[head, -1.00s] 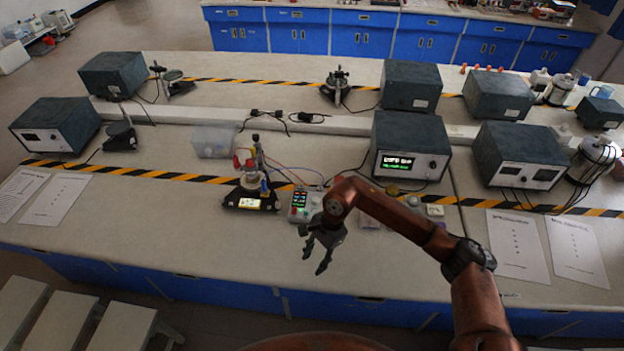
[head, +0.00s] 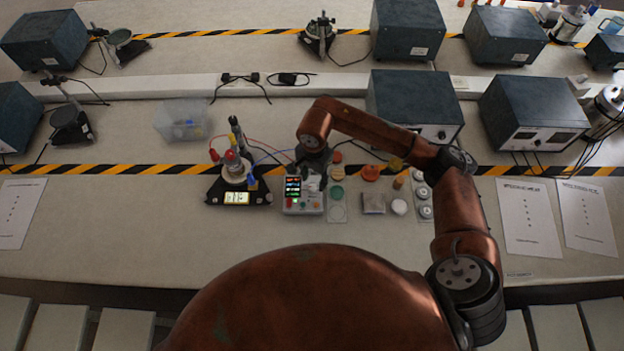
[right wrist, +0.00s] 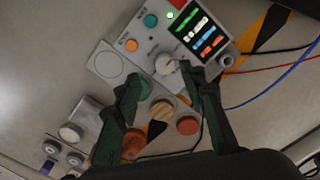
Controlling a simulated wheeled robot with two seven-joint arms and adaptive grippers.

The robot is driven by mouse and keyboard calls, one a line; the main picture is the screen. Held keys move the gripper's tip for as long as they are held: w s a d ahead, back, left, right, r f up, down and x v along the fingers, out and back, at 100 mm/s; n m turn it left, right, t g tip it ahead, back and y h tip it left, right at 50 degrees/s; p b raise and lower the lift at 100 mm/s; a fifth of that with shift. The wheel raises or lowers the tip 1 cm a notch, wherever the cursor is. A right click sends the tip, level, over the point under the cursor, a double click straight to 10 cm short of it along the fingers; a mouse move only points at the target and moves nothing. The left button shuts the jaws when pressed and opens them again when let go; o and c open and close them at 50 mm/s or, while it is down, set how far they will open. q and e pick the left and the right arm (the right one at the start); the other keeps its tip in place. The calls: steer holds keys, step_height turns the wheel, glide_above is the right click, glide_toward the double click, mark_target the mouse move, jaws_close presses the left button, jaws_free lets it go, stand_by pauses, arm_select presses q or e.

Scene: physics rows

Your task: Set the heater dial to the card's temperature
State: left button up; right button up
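A small control box (head: 304,204) stands on the bench, with a dark screen of coloured bars and several buttons. In the right wrist view its screen (right wrist: 203,30) and pale round dial (right wrist: 166,64) show clearly. My right gripper (right wrist: 163,76) is open above the box, its fingertips on either side of the dial; I cannot tell whether they touch it. In the head view my right gripper (head: 312,168) is mostly hidden under the arm. Left of the box is a black-based stand with a lit yellowish plate (head: 237,198), too small to read. No temperature card is clearly identifiable. My left gripper is out of view.
Coloured discs (head: 371,173) and a white knob-like piece (head: 399,207) lie right of the box. Wires run behind it. A clear bin (head: 182,120) stands behind left, dark instruments (head: 415,105) behind right. Printed sheets (head: 530,218) lie on both sides; the bench front is clear.

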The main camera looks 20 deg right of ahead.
mark_target(313, 186)
steer(key=f, duration=0.2)
steer(key=w+f, duration=0.1)
steer(key=f, duration=0.1)
steer(key=shift+w+a+f, duration=0.1)
steer(key=shift+a+f, duration=0.05)
steer(key=shift+f, duration=0.05)
steer(key=shift+w+f, duration=0.1)
steer(key=shift+f, duration=0.25)
steer(key=shift+s, duration=0.3)
steer(key=shift+w+f, duration=0.1)
steer(key=shift+w, duration=0.05)
steer(key=shift+c, duration=0.8)
steer(key=c, duration=0.5)
steer(key=shift+c, duration=0.5)
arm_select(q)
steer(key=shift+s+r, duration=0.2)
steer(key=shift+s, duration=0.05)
arm_select(e)
jaws_close()
